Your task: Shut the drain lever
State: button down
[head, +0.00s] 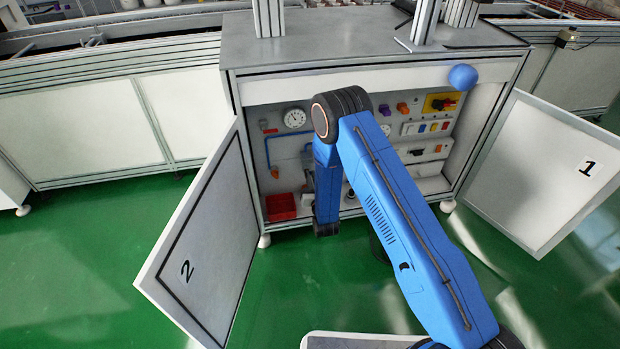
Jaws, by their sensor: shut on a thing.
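The open cabinet (375,78) stands ahead, and my blue arm reaches down into its left half. Only a small grey part of my gripper (308,184) shows, beside the lower arm link and low in the cabinet. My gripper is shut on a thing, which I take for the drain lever. My arm hides the fingertips and the held part, so the lever's angle cannot be told. A small orange part (275,172) shows left of the gripper, above a red bin (280,207). I cannot tell whether it belongs to the lever.
The left door, marked 2 (205,250), and the right door, marked 1 (540,170), stand open. A gauge (295,118) and blue pipe (268,150) are at the upper left inside. A red knob on a yellow plate (440,103) is at the right. Green floor lies between the doors.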

jog(key=d+f+m, duration=0.1)
jog(key=m, duration=0.4)
jog(key=d+f+m, duration=0.1)
jog(key=m, duration=0.4)
jog(key=d+f+m, duration=0.1)
jog(key=m, duration=0.4)
jog(key=shift+w+f+m, duration=0.3)
jog(key=shift+w, duration=0.05)
dwell(0.4)
jog(key=c, duration=1.8)
grip_release()
